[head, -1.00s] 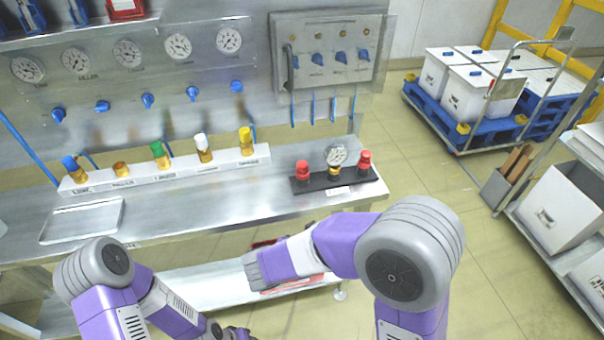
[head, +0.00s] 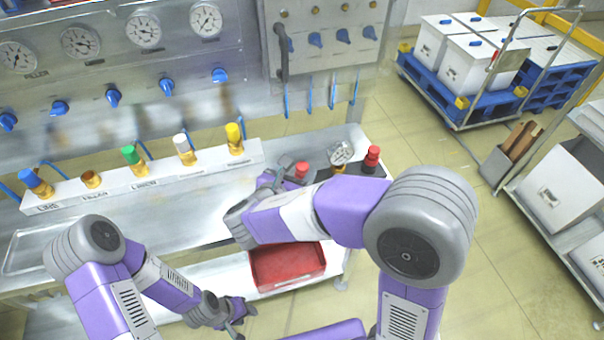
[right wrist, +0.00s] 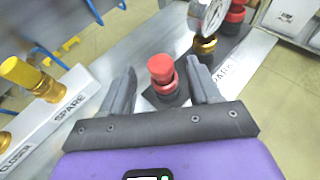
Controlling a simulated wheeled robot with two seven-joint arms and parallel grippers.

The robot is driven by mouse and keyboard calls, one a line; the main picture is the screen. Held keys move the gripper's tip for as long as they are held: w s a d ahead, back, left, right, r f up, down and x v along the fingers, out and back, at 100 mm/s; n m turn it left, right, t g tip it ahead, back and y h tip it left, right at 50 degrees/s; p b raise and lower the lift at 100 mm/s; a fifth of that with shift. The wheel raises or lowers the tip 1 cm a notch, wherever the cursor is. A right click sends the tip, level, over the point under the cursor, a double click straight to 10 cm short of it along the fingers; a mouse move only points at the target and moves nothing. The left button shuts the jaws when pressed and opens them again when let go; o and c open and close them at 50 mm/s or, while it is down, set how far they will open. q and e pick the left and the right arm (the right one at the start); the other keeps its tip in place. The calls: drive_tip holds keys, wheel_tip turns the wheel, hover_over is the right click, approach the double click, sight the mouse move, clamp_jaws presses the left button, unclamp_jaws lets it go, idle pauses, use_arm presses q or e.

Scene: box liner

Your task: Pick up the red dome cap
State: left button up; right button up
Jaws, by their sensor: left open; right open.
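Two red caps stand upright on a dark base on the bench. The near red dome cap (head: 301,170) is partly hidden by my right arm; it also shows in the right wrist view (right wrist: 161,68). My right gripper (head: 287,168) is open and empty. In the right wrist view its fingers lie left and right of the near cap in the picture, with gaps on both sides. The other red cap (head: 372,154) stands beyond the gauge, and shows at the top of the right wrist view (right wrist: 235,14). My left gripper (head: 240,311) is open and empty, low in front of the bench.
A pressure gauge (head: 341,153) stands between the two red caps. A white rack (head: 155,180) with coloured caps and one bare brass fitting (head: 91,179) lies to the left. A red tray (head: 287,268) sits on the lower shelf.

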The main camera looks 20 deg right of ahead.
sight(301, 168)
drive_tip(key=b+x, duration=0.1)
drive_tip(key=x, duration=0.2)
drive_tip(key=shift+w+d+f, duration=0.1)
drive_tip(key=shift+w+d, duration=0.15)
drive_tip(key=shift+d, duration=0.05)
drive_tip(key=c, duration=1)
